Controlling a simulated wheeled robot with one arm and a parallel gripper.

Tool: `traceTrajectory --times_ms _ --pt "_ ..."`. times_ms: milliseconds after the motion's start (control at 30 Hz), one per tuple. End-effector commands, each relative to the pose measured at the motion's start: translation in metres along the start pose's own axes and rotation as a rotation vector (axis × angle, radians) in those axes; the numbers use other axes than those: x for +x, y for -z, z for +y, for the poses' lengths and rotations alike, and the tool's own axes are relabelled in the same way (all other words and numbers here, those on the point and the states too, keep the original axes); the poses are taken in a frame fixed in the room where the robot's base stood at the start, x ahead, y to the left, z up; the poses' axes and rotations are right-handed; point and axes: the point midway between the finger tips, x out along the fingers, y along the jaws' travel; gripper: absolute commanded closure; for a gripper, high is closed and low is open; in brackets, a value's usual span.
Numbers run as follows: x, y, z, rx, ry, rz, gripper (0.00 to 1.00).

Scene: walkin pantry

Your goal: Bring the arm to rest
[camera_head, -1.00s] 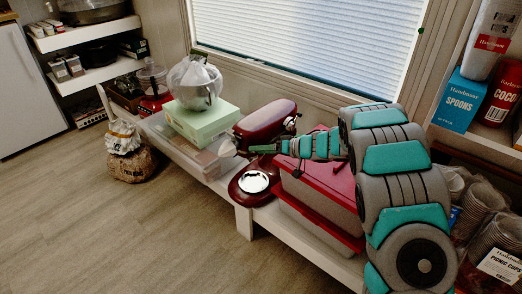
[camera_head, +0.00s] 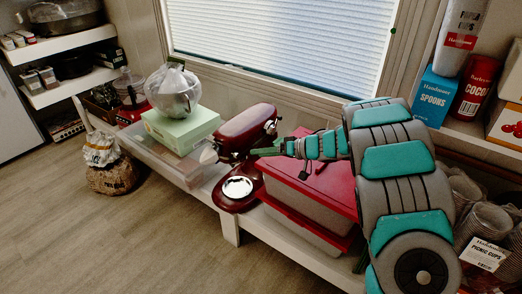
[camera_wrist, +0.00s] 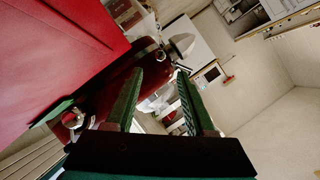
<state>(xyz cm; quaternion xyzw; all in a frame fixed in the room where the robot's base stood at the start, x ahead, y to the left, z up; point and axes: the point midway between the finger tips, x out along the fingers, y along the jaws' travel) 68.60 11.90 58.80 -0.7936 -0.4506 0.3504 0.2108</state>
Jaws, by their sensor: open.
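My gripper (camera_head: 268,151) is at the end of my teal and grey arm, which reaches leftward over the bench. In the wrist view my gripper (camera_wrist: 160,92) shows two green fingers spread apart with nothing held between them. A dark red stand mixer (camera_head: 243,130) stands just left of the fingertips. It also shows behind the fingers in the wrist view (camera_wrist: 92,88). I cannot tell whether a finger touches the mixer. A bin with a red lid (camera_head: 318,185) lies under the forearm.
A clear bin (camera_head: 178,164) with a green box (camera_head: 181,130) and a bagged bowl (camera_head: 174,92) stands left of the mixer. Paper cups (camera_head: 488,222), a spoons box (camera_head: 434,96) and a cocoa can (camera_head: 476,88) are at the right. The floor (camera_head: 120,235) in front is open.

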Motion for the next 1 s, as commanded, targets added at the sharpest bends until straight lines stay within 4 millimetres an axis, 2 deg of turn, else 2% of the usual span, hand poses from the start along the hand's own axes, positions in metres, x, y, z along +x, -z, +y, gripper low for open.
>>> traceTrajectory --times_ms 167,267,367,467,500,567,600,667,700,767,800,867,900,1000 --pt "-0.001 0.003 0.001 -0.008 -0.011 0.007 0.46" --pt "-0.008 0.020 0.006 -0.047 -0.080 0.046 0.46" --pt "-0.026 0.051 0.018 -0.118 -0.227 0.120 0.46" --pt "-0.061 0.090 0.029 -0.197 -0.429 0.207 0.46" --pt "-0.079 0.103 0.032 -0.221 -0.515 0.236 0.46" --pt "-0.106 0.115 0.035 -0.243 -0.640 0.268 0.46" --pt "-0.127 0.123 0.036 -0.254 -0.723 0.286 0.46" --pt "-0.156 0.128 0.035 -0.257 -0.839 0.304 0.46" --pt "-0.177 0.128 0.034 -0.252 -0.917 0.309 0.46" --pt "-0.205 0.122 0.030 -0.233 -1.024 0.302 0.46" --pt "-0.225 0.116 0.026 -0.214 -1.093 0.295 0.46" --pt "-0.250 0.102 0.019 -0.178 -1.183 0.272 0.46" --pt "-0.267 0.089 0.013 -0.148 -1.239 0.249 0.46" --pt "-0.300 0.046 -0.004 -0.056 -1.349 0.166 0.46"
